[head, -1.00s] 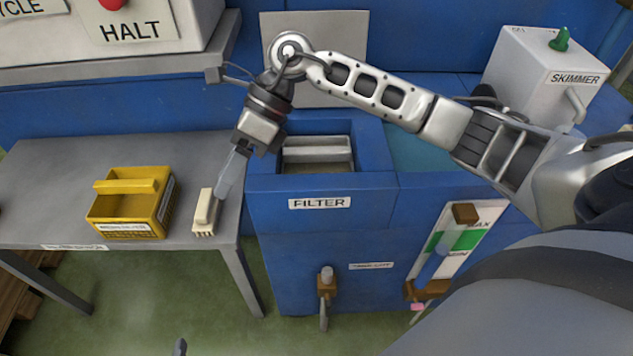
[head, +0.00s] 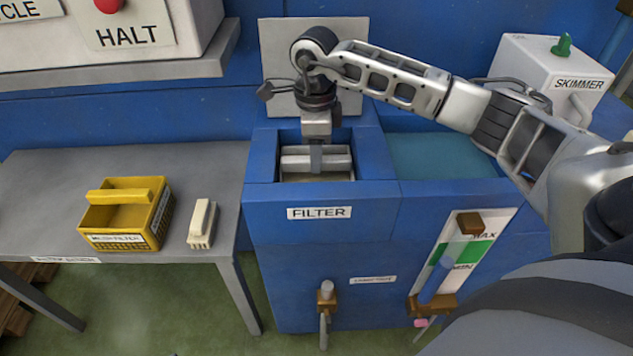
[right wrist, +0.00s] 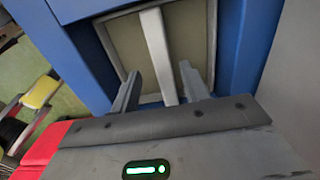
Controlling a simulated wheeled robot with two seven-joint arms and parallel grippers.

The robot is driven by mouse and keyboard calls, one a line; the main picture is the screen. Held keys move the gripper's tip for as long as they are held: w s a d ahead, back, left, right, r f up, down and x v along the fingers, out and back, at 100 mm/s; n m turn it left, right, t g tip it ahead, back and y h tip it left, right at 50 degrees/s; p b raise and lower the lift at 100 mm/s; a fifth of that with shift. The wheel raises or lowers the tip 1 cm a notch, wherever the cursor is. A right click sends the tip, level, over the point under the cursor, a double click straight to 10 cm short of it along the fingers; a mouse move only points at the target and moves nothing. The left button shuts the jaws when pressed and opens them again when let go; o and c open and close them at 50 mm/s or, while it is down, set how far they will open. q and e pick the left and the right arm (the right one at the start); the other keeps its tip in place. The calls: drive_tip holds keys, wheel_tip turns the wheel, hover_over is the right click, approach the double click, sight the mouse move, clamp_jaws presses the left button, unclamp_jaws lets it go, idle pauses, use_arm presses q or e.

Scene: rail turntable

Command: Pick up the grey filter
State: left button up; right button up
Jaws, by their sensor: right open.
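The grey filter (head: 342,164) sits in the square opening of the blue tank, behind the FILTER label. It has a pale grey bar handle across its top, and the gripper hides part of it in the head view. My right gripper (head: 316,158) points down over the handle. In the right wrist view, the open right gripper (right wrist: 161,84) has one finger on each side of the filter's bar handle (right wrist: 157,45). I see gaps between the fingers and the bar. My left gripper is not in view.
A grey table (head: 50,185) at the left holds a yellow filter basket (head: 125,215) and a pale brush (head: 201,222). The blue tank's walls (head: 375,155) surround the opening closely. A SKIMMER box (head: 535,75) stands at the right. A raised lid (head: 275,60) stands behind.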

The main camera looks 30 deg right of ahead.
drive_tip(key=shift+w+f, duration=0.15)
drive_tip(key=shift+f, duration=1.25)
drive_tip(key=shift+w+f, duration=0.1)
drive_tip(key=shift+f, duration=1.25)
clamp_jaws()
